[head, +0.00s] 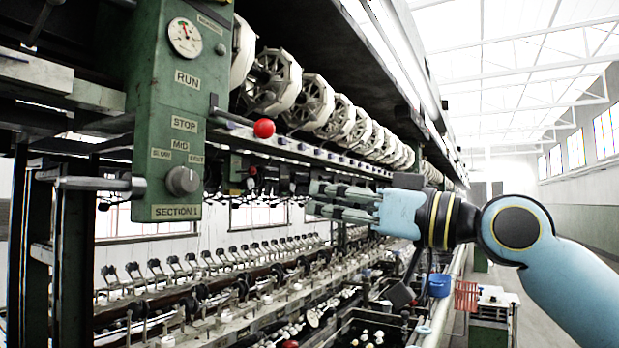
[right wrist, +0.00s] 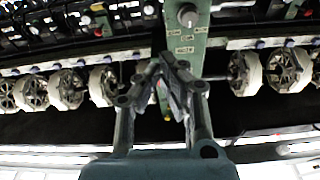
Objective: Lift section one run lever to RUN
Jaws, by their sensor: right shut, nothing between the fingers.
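The section one run lever ends in a red ball knob (head: 264,128) and sticks out to the right from the green SECTION 1 panel (head: 160,120), beside the STOP label and below the RUN label. My right gripper (head: 312,199) is shut and empty, its fingers pointing left, to the right of the knob and lower in the picture, apart from it. In the right wrist view the shut fingers (right wrist: 172,66) lie in front of the green panel (right wrist: 188,45). The red knob cannot be made out clearly there. My left gripper is not in view.
A round dial knob (head: 182,181) and a gauge (head: 185,38) are on the panel. A row of white reels (head: 272,82) runs back above a rail. Reeling basins lie below. A blue bucket (head: 439,285) and a red basket (head: 466,296) stand at the right, by an open aisle.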

